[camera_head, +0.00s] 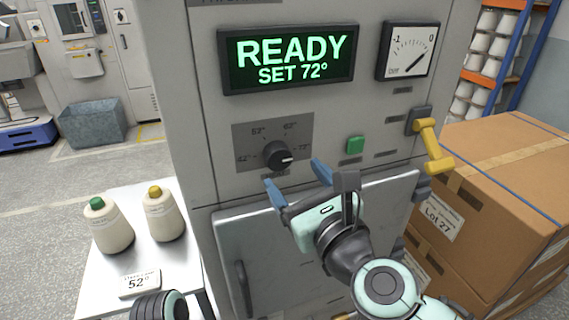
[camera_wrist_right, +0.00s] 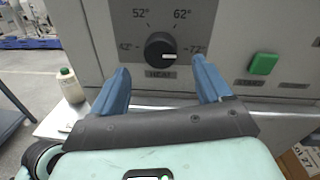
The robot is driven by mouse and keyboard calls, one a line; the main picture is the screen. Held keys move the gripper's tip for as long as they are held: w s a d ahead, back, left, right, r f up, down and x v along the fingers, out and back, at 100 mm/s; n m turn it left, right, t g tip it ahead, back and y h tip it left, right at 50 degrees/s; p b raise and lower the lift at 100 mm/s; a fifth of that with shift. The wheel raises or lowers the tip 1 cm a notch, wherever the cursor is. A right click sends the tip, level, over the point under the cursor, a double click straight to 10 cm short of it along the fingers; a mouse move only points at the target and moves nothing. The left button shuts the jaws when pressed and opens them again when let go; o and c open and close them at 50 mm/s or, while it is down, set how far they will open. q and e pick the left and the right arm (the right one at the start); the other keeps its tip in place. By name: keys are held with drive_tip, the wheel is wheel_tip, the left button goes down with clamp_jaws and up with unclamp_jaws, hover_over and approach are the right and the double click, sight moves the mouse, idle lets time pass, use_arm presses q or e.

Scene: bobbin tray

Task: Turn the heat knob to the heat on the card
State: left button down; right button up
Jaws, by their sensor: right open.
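The black heat knob (camera_head: 278,156) sits on a dark grey dial plate (camera_head: 245,133) marked 42°, 52°, 62° and 72°. In the right wrist view the knob (camera_wrist_right: 160,50) has its white pointer line toward 72°. The display (camera_head: 288,58) reads READY, SET 72°. The card (camera_head: 139,283) on the white table reads 52°. My right gripper (camera_head: 293,174) is open and empty, just below and in front of the knob, its blue fingers apart. In the wrist view its fingertips (camera_wrist_right: 161,80) are on either side below the knob, apart from it. My left gripper is not clearly in view.
A green button (camera_head: 355,145) and a yellow-handled lever (camera_head: 432,145) are right of the knob. A gauge (camera_head: 407,50) is above them. Two thread cones (camera_head: 107,228) (camera_head: 163,216) stand on the white table. Cardboard boxes (camera_head: 500,190) stand at the right.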

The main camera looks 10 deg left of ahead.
sight(280, 160)
drive_tip(key=x, duration=0.5)
drive_tip(key=shift+w+a, duration=0.15)
drive_tip(key=shift+w, duration=0.05)
drive_tip(key=c, duration=1)
